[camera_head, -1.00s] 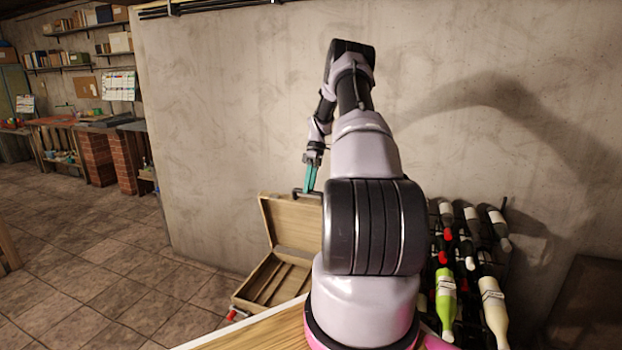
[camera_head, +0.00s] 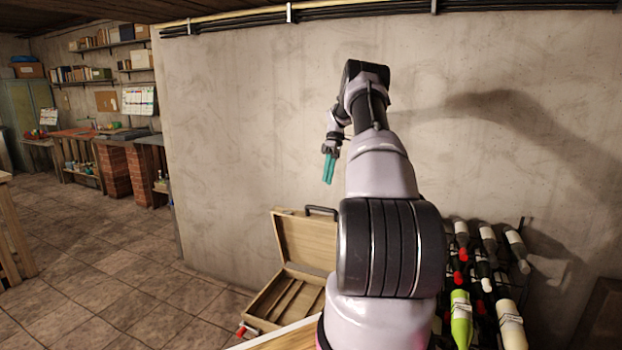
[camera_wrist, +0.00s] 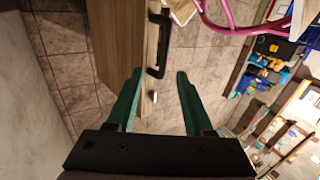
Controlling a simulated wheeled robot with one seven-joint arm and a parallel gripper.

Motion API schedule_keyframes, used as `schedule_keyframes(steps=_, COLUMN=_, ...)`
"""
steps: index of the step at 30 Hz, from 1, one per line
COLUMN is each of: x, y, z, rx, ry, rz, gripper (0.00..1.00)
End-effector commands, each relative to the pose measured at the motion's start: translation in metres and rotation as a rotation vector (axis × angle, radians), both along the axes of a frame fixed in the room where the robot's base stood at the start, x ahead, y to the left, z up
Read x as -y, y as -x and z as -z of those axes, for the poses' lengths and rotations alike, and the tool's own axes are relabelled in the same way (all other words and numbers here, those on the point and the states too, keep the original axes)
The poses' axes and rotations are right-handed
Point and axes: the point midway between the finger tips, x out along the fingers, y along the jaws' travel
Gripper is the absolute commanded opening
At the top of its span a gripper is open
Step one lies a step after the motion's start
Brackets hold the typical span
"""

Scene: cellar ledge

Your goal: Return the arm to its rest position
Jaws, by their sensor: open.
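My gripper (camera_head: 328,168) hangs in the air in front of the concrete wall, with its teal fingers pointing down. In the wrist view my gripper (camera_wrist: 158,95) shows two teal fingers spread apart with nothing between them. My arm rises from its base at the lower right and bends over at the top. An open wooden case (camera_head: 306,240) lies below the gripper, apart from it. Its lid and black handle also show in the wrist view, where the case (camera_wrist: 113,40) is beyond the fingers.
A rack of several wine bottles (camera_head: 487,262) stands right of my arm, partly hidden by it. A wooden surface (camera_head: 290,338) lies at the bottom. Workbenches (camera_head: 110,160) and wall shelves (camera_head: 108,60) stand at the far left. The tiled floor (camera_head: 110,285) is mostly clear.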

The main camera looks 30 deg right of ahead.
Motion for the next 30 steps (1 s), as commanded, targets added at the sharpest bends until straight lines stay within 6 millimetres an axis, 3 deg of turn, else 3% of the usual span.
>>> schedule_keyframes(steps=6, x=-0.001, y=0.0, z=-0.002, rx=0.001, ry=0.003, rz=0.001, gripper=0.52)
schedule_keyframes(steps=9, x=-0.01, y=-0.001, z=-0.017, rx=0.008, ry=0.026, rz=0.007, gripper=0.52)
schedule_keyframes(steps=14, x=-0.047, y=0.003, z=-0.074, rx=0.039, ry=0.117, rz=0.059, gripper=0.52)
schedule_keyframes(steps=20, x=-0.111, y=0.029, z=-0.154, rx=0.111, ry=0.242, rz=0.182, gripper=0.52)
schedule_keyframes(steps=24, x=-0.154, y=0.06, z=-0.2, rx=0.176, ry=0.303, rz=0.286, gripper=0.52)
schedule_keyframes(steps=30, x=-0.21, y=0.118, z=-0.248, rx=0.279, ry=0.344, rz=0.461, gripper=0.52)
